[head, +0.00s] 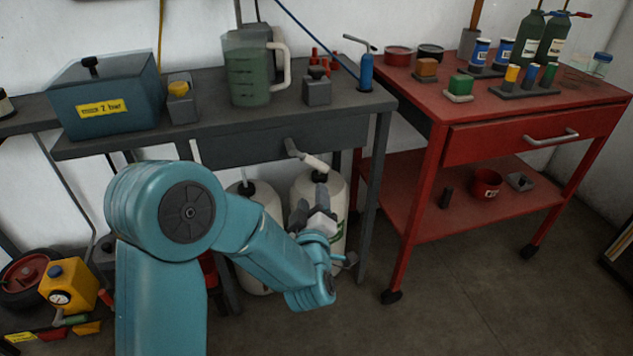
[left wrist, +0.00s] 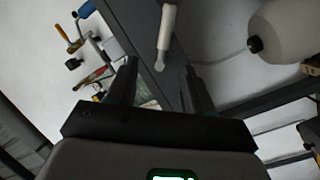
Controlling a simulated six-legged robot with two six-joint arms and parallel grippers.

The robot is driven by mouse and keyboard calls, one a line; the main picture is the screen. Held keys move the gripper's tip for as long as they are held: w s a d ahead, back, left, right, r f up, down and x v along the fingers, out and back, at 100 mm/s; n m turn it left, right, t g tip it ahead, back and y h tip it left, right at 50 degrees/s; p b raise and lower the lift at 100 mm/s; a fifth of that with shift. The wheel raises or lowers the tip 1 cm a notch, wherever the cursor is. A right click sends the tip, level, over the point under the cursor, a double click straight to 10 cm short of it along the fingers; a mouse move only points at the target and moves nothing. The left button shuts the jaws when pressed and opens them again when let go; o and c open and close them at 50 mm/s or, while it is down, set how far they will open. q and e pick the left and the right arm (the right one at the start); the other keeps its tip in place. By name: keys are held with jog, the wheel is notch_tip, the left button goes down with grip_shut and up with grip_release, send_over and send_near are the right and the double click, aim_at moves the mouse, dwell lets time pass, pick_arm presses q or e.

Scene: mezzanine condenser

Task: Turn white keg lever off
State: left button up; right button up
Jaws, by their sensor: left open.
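Two white kegs stand under the grey bench, a left one (head: 262,203) and a right one (head: 335,188), both with black caps. A lever-like handle with a white grip (head: 312,160) sticks out at the bench front above them. In the left wrist view a white grip (left wrist: 167,38) hangs between and beyond the fingers, apart from them. My left gripper (head: 309,197) is open and empty, in front of the right keg and just below the white grip. It partly hides that keg. A white body with a black cap (left wrist: 288,30) shows at upper right in the wrist view.
A blue box (head: 105,110), a green jug (head: 248,85) and a blue torch (head: 366,72) stand on the bench. A red cart (head: 470,125) stands close to its right. A yellow gauge unit (head: 70,285) is at lower left. The floor at lower right is clear.

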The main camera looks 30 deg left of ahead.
aim_at(315, 167)
pick_arm(q)
jog(key=b+x, duration=0.1)
jog(key=x, duration=0.4)
jog(key=f+b+x, duration=0.1)
jog(key=x, duration=0.5)
jog(key=b+x, duration=0.1)
jog(key=x, duration=0.4)
jog(key=shift+w+f, duration=0.25)
jog(key=shift+f, duration=0.05)
grip_shut()
pick_arm(e)
notch_tip(315, 167, down, 4)
jog(key=shift+w+a+r, duration=0.1)
jog(key=shift+w, duration=0.05)
